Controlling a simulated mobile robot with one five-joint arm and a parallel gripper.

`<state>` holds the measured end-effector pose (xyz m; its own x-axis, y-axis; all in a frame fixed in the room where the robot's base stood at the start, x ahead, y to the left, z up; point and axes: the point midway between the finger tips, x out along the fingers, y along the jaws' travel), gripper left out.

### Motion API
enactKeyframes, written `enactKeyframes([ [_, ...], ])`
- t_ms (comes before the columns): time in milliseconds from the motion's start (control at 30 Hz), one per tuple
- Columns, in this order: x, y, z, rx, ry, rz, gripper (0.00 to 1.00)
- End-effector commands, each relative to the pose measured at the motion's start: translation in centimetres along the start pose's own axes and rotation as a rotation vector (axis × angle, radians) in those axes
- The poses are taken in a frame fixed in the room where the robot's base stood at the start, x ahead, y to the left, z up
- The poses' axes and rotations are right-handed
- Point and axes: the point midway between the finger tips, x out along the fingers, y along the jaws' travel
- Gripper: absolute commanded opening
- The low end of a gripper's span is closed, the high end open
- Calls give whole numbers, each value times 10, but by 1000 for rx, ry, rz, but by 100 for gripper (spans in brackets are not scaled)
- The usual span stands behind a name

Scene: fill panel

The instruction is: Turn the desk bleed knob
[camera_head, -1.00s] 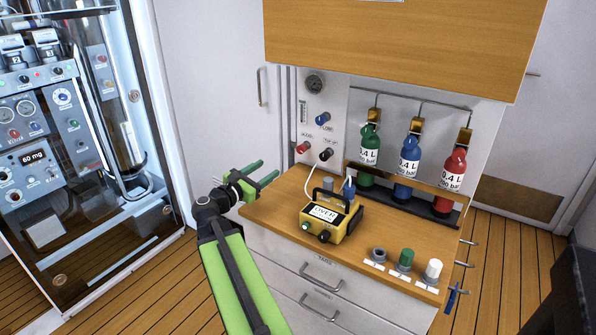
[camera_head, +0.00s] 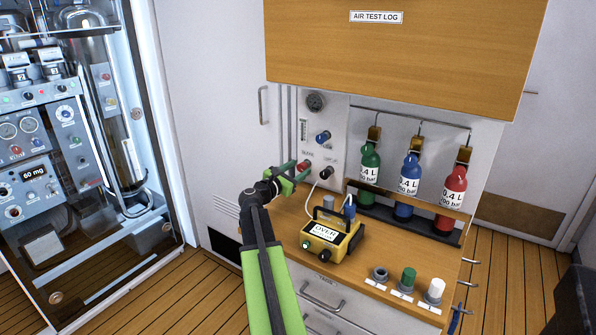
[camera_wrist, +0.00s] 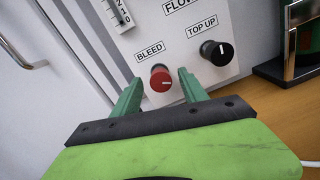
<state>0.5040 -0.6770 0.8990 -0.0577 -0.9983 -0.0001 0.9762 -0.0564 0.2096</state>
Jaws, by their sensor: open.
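The red bleed knob (camera_wrist: 160,80) sits on the pale panel under a "BLEED" label in the wrist view.
A black "TOP UP" knob (camera_wrist: 216,52) is close to the right. A blue knob (camera_head: 322,137) is above. A yellow device (camera_head: 330,235) stands on the wooden desk, with a pale hose near my gripper. Green, blue and red bottles (camera_head: 456,190) stand at the right.

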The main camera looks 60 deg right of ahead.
Motion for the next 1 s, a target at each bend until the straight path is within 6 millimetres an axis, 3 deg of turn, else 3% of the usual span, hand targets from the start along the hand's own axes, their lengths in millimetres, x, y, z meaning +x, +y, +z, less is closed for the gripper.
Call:
enactKeyframes([
  [100,10,0,0,0,0,0,51],
  [367,11,-1,0,0,0,0,51],
  [767,11,-1,0,0,0,-1,1],
  [833,11,-1,0,0,0,0,0],
  [867,-9,-5,1,0,0,3,0],
  [900,2,-2,0,0,0,0,0],
  [1000,8,-1,0,7,0,-1,0],
])
